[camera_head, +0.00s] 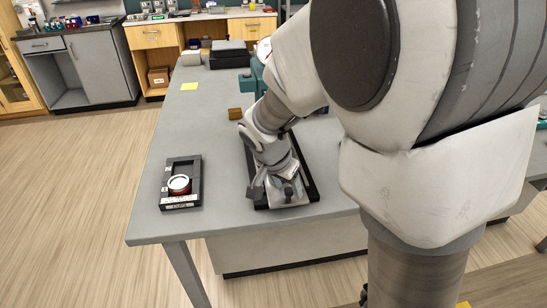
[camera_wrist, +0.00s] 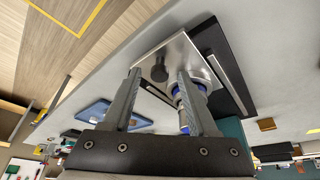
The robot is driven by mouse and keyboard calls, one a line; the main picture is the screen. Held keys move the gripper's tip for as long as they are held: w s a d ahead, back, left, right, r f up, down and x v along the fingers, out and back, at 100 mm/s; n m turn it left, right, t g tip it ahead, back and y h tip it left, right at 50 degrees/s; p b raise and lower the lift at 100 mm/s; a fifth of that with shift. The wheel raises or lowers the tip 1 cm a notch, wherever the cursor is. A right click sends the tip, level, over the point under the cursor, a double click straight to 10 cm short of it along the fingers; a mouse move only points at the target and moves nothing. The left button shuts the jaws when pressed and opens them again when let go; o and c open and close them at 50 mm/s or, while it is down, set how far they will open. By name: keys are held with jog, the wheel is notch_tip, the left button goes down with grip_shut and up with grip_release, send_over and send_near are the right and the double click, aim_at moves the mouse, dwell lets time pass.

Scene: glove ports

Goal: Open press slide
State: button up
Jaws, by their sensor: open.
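The press slide shows as a silver metal plate (camera_wrist: 178,52) with a dark round knob (camera_wrist: 159,74). It lies on a black base (camera_wrist: 215,42) on the grey table. In the head view the plate (camera_head: 293,198) and black base (camera_head: 314,190) are partly hidden by my arm. My gripper (camera_head: 272,187) is low over the front of the plate. In the wrist view my gripper (camera_wrist: 159,76) is open, and the knob appears between its fingertips; I cannot tell whether they touch it. A blue and silver cylindrical part (camera_wrist: 188,97) is partly behind one finger.
A black tray (camera_head: 167,170) with a red and white round piece (camera_head: 179,184) lies to the left. A small brown block (camera_head: 235,113), a yellow note (camera_head: 189,86) and dark cases (camera_head: 229,58) are farther back. The table (camera_head: 205,135) between tray and press is clear.

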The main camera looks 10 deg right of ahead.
jog(key=p+v, duration=0.2)
jog(key=v, duration=1.5)
jog(key=shift+r, duration=0.2)
jog(key=s+d+r+n+t+y+p, duration=0.1)
jog(key=s+d+n, duration=0.2)
jog(key=s, duration=0.4)
jog(key=s+d+r+n+t+y+p, duration=0.1)
jog(key=s+d+n+y, duration=0.1)
jog(key=s+n, duration=0.4)
jog(key=shift+s+d+p, duration=0.35)
jog(key=shift+s+d, duration=0.2)
dwell(0.8)
